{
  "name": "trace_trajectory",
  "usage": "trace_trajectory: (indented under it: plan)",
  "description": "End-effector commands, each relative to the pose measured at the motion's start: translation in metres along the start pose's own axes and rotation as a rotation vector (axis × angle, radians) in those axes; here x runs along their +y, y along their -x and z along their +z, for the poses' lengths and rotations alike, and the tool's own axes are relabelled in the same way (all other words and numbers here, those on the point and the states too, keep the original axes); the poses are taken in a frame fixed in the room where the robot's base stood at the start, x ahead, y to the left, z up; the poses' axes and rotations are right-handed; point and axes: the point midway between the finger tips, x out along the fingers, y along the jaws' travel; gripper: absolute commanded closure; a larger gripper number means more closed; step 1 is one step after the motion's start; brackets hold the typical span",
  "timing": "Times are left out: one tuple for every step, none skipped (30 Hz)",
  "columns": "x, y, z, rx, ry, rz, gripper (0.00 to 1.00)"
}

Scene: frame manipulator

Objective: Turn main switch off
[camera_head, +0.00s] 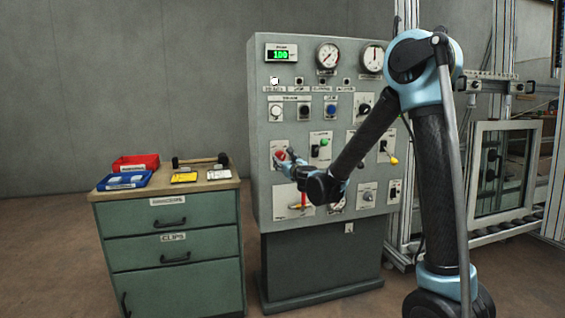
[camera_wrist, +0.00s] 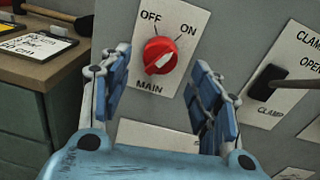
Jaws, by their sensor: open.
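The main switch is a red rotary knob (camera_wrist: 160,54) on a white plate marked OFF, ON and MAIN. Its raised grip with a pale mark appears slanted from lower left to upper right, roughly toward ON. In the head view the red knob (camera_head: 280,155) is at the left of the grey control panel (camera_head: 262,130), partly behind my gripper. My gripper (camera_wrist: 163,70) is open, with one blue-padded finger on each side of the knob in the wrist view. Gaps show between fingers and knob; I cannot tell the depth between them.
A black CLAMP switch (camera_wrist: 267,82) is close to the right finger. A red-handled lever (camera_head: 303,200) is below the knob. A green drawer cabinet (camera_head: 170,240) stands left of the panel, with trays and a hammer (camera_wrist: 50,14) on top.

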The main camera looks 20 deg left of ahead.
Motion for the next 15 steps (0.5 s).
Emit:
trace_trajectory:
  plan:
    - [0.0,-0.009,0.0,0.0,0.0,0.0,0.43]
    - [0.0,-0.013,0.0,0.0,0.0,0.0,0.43]
    - [0.0,-0.017,0.0,0.0,0.0,0.0,0.43]
    - [0.0,-0.021,0.0,0.0,0.0,0.0,0.43]
    - [0.0,-0.024,0.0,0.0,0.0,0.001,0.43]
    - [0.0,-0.027,0.0,0.0,0.0,0.001,0.43]
    - [0.0,-0.029,0.0,0.0,0.0,0.001,0.43]
    - [0.0,-0.031,0.0,0.0,0.0,0.001,0.43]
    - [0.0,-0.032,0.0,0.0,0.0,0.001,0.43]
    - [0.0,-0.033,0.0,0.0,0.0,0.001,0.43]
    - [0.0,-0.034,0.0,0.0,0.0,0.001,0.43]
    - [0.0,-0.035,0.0,0.0,0.0,0.001,0.43]
    - [0.0,-0.035,0.0,0.0,0.0,0.001,0.43]
    - [0.0,-0.035,0.0,0.0,0.0,0.001,0.43]
    - [0.0,-0.035,0.0,0.0,0.0,0.001,0.43]
